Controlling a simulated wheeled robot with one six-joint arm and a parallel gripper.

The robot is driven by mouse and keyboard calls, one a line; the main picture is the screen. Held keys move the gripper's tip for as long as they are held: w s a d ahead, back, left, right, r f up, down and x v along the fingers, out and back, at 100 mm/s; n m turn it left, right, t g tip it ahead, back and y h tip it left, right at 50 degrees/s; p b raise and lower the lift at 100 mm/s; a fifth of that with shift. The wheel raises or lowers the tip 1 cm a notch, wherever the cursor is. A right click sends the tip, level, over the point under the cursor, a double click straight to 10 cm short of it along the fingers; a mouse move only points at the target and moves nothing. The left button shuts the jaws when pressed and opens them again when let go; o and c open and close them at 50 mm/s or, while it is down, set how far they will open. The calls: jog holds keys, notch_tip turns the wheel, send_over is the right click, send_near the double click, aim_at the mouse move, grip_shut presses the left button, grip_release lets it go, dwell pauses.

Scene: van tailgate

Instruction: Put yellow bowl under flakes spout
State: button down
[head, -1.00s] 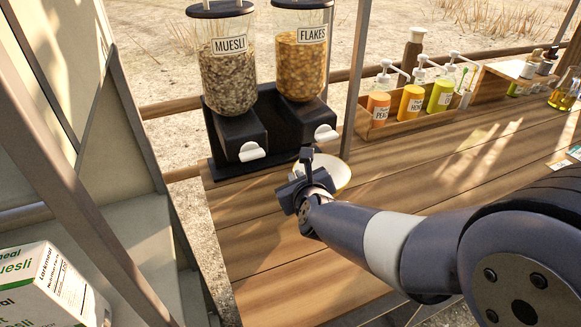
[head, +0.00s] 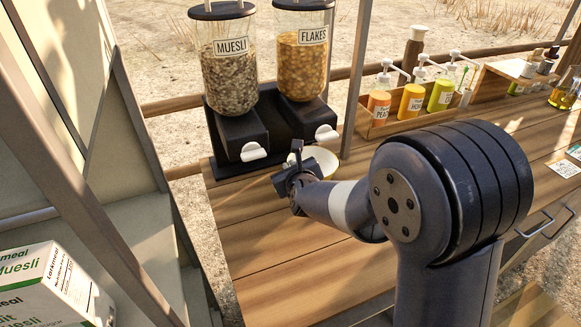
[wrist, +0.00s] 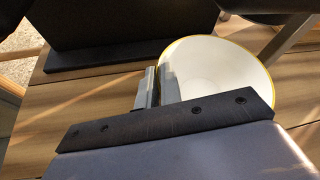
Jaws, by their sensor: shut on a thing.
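The yellow bowl (head: 322,160) shows a pale inside and a thin yellow rim, below and in front of the flakes dispenser (head: 302,65) on the wooden counter. My gripper (head: 297,160) is shut on the bowl's left rim. In the wrist view the two fingers (wrist: 158,88) pinch the left edge of the bowl (wrist: 225,65). The flakes spout with its white lever (head: 326,133) is just above and behind the bowl in the head view. My wrist hides part of the bowl. I cannot tell whether the bowl touches the counter.
The muesli dispenser (head: 230,70) stands left of the flakes one on a shared black base. A post (head: 358,75) rises right of the flakes spout. A wooden tray (head: 380,128) with pump bottles is further right. A muesli box (head: 48,285) is at lower left.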

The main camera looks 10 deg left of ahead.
jog(key=c, duration=2)
grip_release()
jog(key=shift+f, duration=0.1)
jog(key=shift+c, duration=0.2)
jog(key=o, duration=0.5)
jog(key=shift+c, duration=0.2)
jog(key=shift+r, duration=0.2)
jog(key=v, duration=1.2)
jog(key=shift+f, duration=0.1)
